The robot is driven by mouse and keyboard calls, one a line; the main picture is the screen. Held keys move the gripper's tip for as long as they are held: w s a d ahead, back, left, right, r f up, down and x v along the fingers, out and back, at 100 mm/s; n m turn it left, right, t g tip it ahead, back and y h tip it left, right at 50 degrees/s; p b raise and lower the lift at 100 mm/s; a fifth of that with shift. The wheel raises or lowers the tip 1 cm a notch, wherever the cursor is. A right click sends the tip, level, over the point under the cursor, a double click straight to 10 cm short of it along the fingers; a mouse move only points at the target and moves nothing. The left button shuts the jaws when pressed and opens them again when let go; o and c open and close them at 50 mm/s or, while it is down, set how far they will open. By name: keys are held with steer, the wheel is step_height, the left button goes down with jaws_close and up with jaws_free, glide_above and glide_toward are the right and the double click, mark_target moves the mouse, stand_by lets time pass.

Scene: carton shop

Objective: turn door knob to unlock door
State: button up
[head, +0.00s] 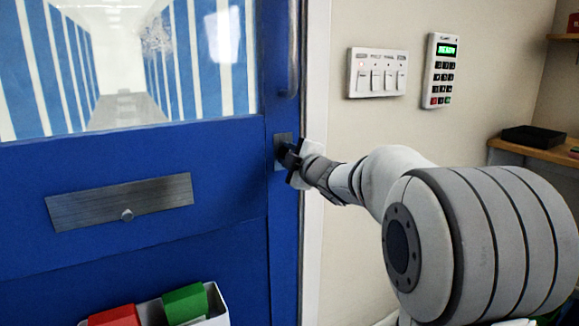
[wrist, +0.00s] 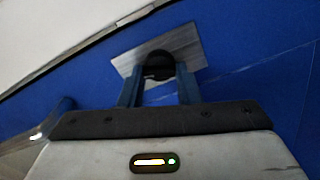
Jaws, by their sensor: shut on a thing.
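The blue door (head: 230,215) fills the left half of the head view and looks closed against its white frame. The door knob (wrist: 157,66) is dark and round, on a grey metal plate (wrist: 190,46); the plate also shows in the head view (head: 282,140) near the door's right edge. My gripper (wrist: 158,88) is at the knob, with one finger on each side of it, shut on it. In the head view my gripper (head: 290,158) covers most of the knob. How far the knob is turned cannot be told.
A vertical handle (head: 290,60) is above the knob. A metal mail slot (head: 120,203) and a white holder (head: 215,305) with red and green items are on the door's lower part. A switch panel (head: 377,73), a keypad (head: 440,70) and a shelf (head: 530,150) are at right.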

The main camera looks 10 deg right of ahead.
steer(key=n+b, duration=0.2)
steer(key=n, duration=0.1)
steer(key=shift+d+r+n+b, duration=0.1)
steer(key=shift+n+b, duration=0.3)
steer(key=shift+r, duration=0.15)
stand_by(0.3)
steer(key=o, duration=0.7)
steer(key=shift+c, duration=0.2)
steer(key=o, duration=0.3)
steer(key=shift+w+d+f, duration=0.1)
steer(key=shift+w+f, duration=0.05)
steer(key=shift+f, duration=0.1)
steer(key=p+v, duration=0.1)
steer(key=v, duration=0.7)
steer(key=shift+r, duration=0.1)
